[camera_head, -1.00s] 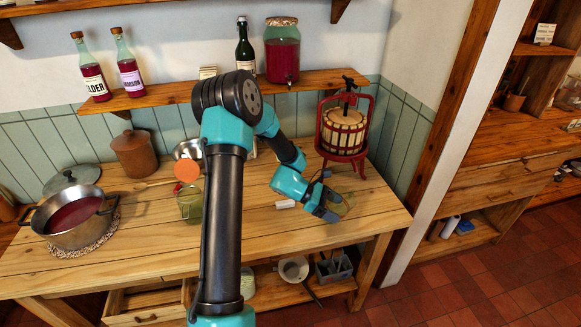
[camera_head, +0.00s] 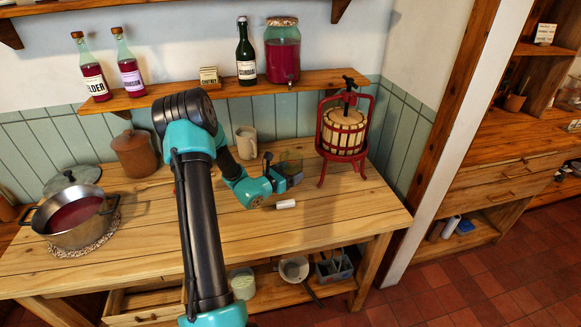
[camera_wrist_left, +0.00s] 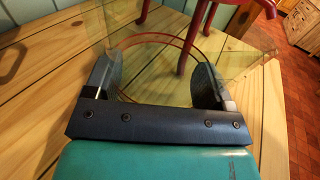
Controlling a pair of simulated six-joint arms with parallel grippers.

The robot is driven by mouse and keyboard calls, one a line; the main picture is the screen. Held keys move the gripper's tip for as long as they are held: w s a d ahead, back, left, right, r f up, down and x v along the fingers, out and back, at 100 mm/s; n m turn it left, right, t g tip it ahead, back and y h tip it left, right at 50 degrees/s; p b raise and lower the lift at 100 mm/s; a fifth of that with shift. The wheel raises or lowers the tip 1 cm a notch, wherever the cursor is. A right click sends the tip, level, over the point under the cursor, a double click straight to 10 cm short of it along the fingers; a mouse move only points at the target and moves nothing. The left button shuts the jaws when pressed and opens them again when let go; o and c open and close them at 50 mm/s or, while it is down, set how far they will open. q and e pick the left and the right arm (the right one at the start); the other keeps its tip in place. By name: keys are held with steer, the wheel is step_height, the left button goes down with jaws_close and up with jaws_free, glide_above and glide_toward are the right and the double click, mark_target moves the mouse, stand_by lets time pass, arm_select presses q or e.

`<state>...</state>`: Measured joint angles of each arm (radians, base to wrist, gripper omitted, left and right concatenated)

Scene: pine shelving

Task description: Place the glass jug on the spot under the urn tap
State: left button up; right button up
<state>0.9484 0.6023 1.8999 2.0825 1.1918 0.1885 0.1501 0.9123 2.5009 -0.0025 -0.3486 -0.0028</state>
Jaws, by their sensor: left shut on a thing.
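The glass jug (camera_head: 291,160) is clear and yellow-green. My left gripper (camera_head: 280,179) is shut on it, with a finger on either side in the left wrist view, where the jug (camera_wrist_left: 150,62) shows a thin reddish ring. The jug is over the back part of the bench, left of the red press; I cannot tell whether its base touches the wood. The urn (camera_head: 283,52) is a glass jar of red liquid on the wall shelf, its small tap (camera_head: 290,82) at the shelf's front edge, above the jug. No marked spot is visible below it. My right gripper is not in view.
The red-framed press (camera_head: 343,135) stands close right of the jug. A beige mug (camera_head: 246,142) stands behind my wrist, and a small white block (camera_head: 286,204) lies in front. A pot (camera_head: 72,215) is far left. The bench's front right (camera_head: 340,225) is clear.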

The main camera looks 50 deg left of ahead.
arm_select(q)
steer(key=w+a, duration=0.3)
steer(key=a, duration=0.1)
steer(key=w+a+f, duration=0.1)
steer(key=w+a, duration=0.6)
steer(key=a, duration=0.1)
steer(key=shift+w+f, duration=0.2)
steer(key=shift+w, duration=0.15)
steer(key=shift+f, duration=1.75)
steer(key=shift+f, duration=0.15)
steer(key=o, duration=1.3)
steer(key=shift+o, duration=0.2)
